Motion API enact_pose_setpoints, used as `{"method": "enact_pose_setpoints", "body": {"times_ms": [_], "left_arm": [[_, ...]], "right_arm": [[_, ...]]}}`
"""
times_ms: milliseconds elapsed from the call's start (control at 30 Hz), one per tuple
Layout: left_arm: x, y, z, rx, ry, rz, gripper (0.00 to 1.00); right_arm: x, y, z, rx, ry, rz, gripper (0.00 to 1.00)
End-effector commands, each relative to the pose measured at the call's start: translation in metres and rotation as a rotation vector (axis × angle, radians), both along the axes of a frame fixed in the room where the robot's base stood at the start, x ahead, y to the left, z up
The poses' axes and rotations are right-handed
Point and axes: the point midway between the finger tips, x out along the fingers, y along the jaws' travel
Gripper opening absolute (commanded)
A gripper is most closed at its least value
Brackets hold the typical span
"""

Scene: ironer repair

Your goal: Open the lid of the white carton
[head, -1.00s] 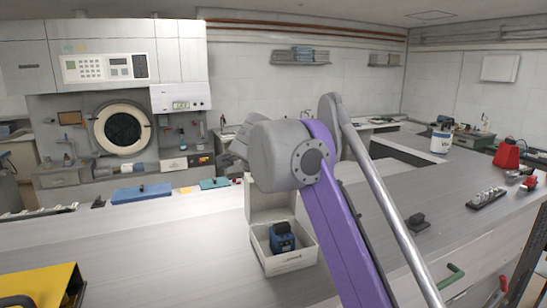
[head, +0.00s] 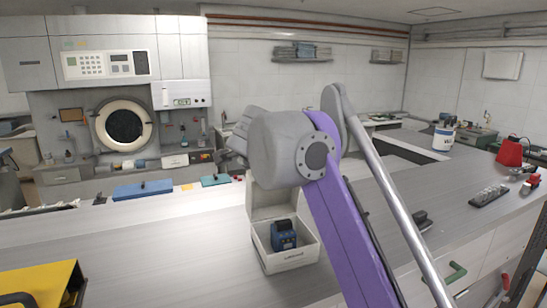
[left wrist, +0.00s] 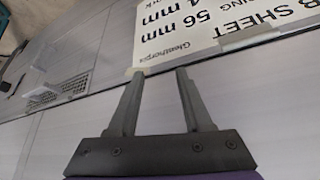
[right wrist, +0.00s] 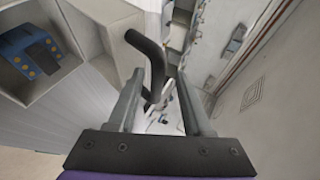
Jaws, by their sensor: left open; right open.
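The white carton (head: 290,261) stands on the light counter, with a blue device (head: 284,235) inside. Its lid (head: 264,203) stands raised at the back, partly hidden by my right arm. In the right wrist view the open carton (right wrist: 58,84) is at the left, with the blue device (right wrist: 32,50) in it. My right gripper (right wrist: 155,80) is open beyond the raised lid, with no carton part visible between its fingers. A dark hooked bar (right wrist: 152,55) shows between or behind the fingers. My left gripper (left wrist: 154,75) is open and empty over a grey surface, away from the carton.
A printed sheet (left wrist: 200,25) lies beyond my left gripper. A yellow case (head: 38,284) is at the front left of the counter. Blue (head: 142,190) and teal (head: 215,180) flat items lie along the back.

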Motion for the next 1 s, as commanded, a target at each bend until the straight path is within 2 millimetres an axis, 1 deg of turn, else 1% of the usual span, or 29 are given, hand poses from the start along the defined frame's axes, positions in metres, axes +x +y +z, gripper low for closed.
{"method": "enact_pose_setpoints", "body": {"times_ms": [33,200,300,400,567,800,867,900,967,1000], "left_arm": [[-0.001,0.0,-0.001,0.0,0.001,0.0,0.5],[-0.001,0.0,-0.002,0.0,0.002,0.0,0.5],[-0.001,0.0,-0.002,0.0,0.002,0.0,0.5],[0.0,0.0,-0.001,0.0,0.001,0.0,0.5],[0.0,0.0,-0.001,0.0,0.001,0.0,0.5],[0.0,0.0,-0.001,0.0,0.001,0.0,0.5],[0.0,0.0,-0.001,0.0,0.001,0.0,0.5],[-0.001,0.0,-0.001,0.0,0.001,0.0,0.5],[-0.002,0.0,-0.003,0.0,0.003,0.0,0.5],[-0.003,0.0,-0.006,0.0,0.005,0.0,0.5]], "right_arm": [[-0.01,0.002,0.004,0.001,0.0,0.003,0.5],[-0.042,0.008,0.021,0.001,0.0,0.004,0.5],[-0.058,0.01,0.028,0.0,-0.001,0.003,0.5],[-0.069,0.012,0.035,0.0,-0.001,0.003,0.5],[-0.078,0.013,0.039,0.001,-0.002,0.002,0.5],[-0.079,0.013,0.039,0.0,-0.002,0.001,0.5],[-0.079,0.013,0.039,0.001,-0.003,0.0,0.41],[-0.078,0.012,0.04,0.001,-0.009,-0.003,0.33],[-0.077,0.007,0.042,0.003,-0.029,-0.013,0.23],[-0.075,0.002,0.045,0.006,-0.055,-0.026,0.15]]}}
